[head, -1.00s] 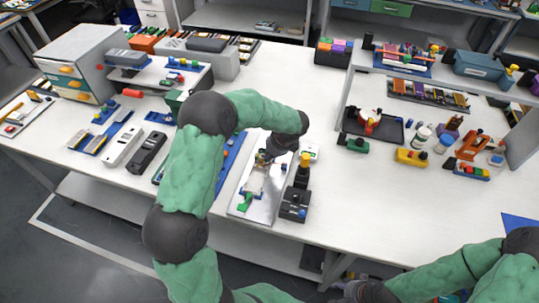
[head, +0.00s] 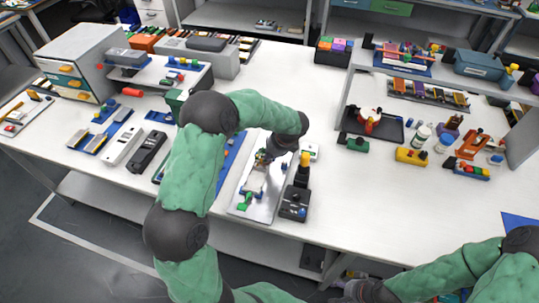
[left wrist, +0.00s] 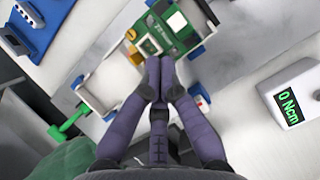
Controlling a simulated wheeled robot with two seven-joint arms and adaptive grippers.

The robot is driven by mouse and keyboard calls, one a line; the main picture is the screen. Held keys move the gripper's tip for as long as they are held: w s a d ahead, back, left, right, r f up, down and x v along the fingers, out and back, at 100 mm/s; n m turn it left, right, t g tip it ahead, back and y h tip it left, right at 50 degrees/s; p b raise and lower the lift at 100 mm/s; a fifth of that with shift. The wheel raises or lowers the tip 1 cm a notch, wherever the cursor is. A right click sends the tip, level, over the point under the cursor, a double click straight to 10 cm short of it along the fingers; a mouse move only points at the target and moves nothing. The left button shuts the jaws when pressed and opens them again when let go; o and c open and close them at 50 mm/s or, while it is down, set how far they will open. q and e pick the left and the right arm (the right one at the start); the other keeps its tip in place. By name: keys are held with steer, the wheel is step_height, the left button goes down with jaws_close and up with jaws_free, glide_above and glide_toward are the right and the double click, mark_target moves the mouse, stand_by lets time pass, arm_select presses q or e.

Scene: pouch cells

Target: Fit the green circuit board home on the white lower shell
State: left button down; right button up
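The white lower shell (left wrist: 102,88) lies on a shiny metal plate, with blue clamps at its sides; in the head view it (head: 254,184) is partly hidden by my left arm. The green circuit board (left wrist: 176,38), with a light label and yellowish parts, lies over the shell's far end. I cannot tell whether it is fully seated. My left gripper (left wrist: 160,66) has its purple fingertips together at the board's near edge. Whether anything thin is between them is hidden. My right gripper (head: 362,291) is low in the head view, its fingers unclear.
A green clamp handle (left wrist: 68,124) stands at the near left. A grey device reading "0 Ncm" (left wrist: 293,98) is on the right. A black block with a yellow-topped post (head: 294,203) stands beside the plate. The table's middle right is clear.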

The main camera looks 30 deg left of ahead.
arm_select(q)
steer(key=shift+f+b, duration=0.4)
steer(key=shift+f, duration=0.35)
steer(key=c, duration=1.4)
jaws_free()
steer(key=shift+o, duration=0.2)
steer(key=v, duration=1.2)
